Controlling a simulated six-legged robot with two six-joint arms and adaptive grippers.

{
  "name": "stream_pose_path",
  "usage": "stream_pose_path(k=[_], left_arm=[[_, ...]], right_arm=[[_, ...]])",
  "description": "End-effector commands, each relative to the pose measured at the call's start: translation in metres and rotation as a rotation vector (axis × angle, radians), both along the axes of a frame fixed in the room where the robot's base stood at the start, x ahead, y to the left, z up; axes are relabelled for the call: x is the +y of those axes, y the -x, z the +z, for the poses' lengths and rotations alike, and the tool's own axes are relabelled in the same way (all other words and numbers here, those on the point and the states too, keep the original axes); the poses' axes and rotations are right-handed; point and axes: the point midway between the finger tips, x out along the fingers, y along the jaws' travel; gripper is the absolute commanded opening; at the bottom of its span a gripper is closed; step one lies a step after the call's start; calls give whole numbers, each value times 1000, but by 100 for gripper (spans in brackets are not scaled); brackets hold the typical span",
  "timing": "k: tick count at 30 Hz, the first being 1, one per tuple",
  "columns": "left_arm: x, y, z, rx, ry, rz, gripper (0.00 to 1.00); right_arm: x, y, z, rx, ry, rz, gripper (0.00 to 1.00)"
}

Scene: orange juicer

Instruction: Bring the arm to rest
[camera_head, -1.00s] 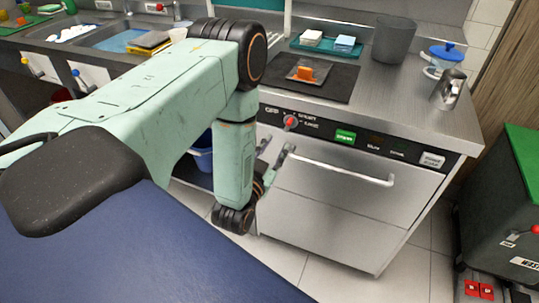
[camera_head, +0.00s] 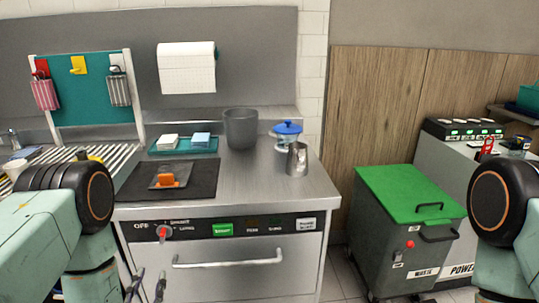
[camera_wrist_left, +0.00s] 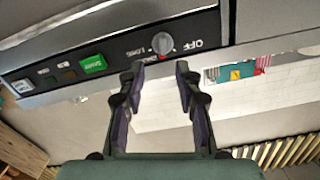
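My left arm (camera_head: 35,240) comes in at the lower left of the head view. My left gripper (camera_head: 147,287) shows only partly at the bottom edge, in front of the steel appliance (camera_head: 235,262). In the left wrist view the gripper's two dark fingers (camera_wrist_left: 158,80) are spread apart with nothing between them. The appliance's round knob (camera_wrist_left: 162,43) lies beyond the fingertips, and it shows with a red mark in the head view (camera_head: 164,232). My right arm (camera_head: 505,215) shows at the right edge; its gripper is out of view.
A green-lidded waste bin (camera_head: 400,190) stands right of the appliance. A long handle (camera_head: 228,262) crosses the appliance front.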

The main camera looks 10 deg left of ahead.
Motion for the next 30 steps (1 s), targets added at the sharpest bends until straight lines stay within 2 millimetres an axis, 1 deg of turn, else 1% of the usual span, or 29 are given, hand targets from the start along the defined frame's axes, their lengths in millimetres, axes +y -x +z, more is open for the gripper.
stream_pose_path(k=[2,4,6,8,9,11,12,14,15,17,18,21,24,26,30], left_arm=[[-1,4,-20,87,46,1,34],[-5,15,-46,209,106,4,34],[-14,34,-74,355,171,4,34],[-23,53,-95,480,224,6,34],[-30,67,-108,564,258,8,34],[-41,92,-125,691,302,11,34],[-49,110,-134,777,330,16,34],[-60,139,-145,906,368,22,34],[-67,159,-150,994,390,29,34],[-78,191,-154,1122,416,39,34],[-83,212,-155,1201,428,46,34],[-94,257,-149,1372,440,60,34],[-101,287,-139,1482,423,58,34],[-102,290,-134,1493,405,44,34],[-103,284,-133,1481,392,32,34]], right_arm=[[0,0,0,0,0,0,0],[0,0,0,0,0,0,0],[0,0,0,0,0,0,0],[0,0,0,0,0,0,0],[0,0,0,0,0,0,0],[0,0,0,0,0,0,0],[0,0,0,0,0,0,0],[0,0,0,0,0,0,0],[0,0,0,0,0,0,0],[0,0,0,0,0,0,0],[0,0,0,0,0,0,0],[0,0,0,0,0,0,0],[0,0,0,0,0,0,0],[0,0,0,0,0,0,0],[0,0,0,0,0,0,0]])
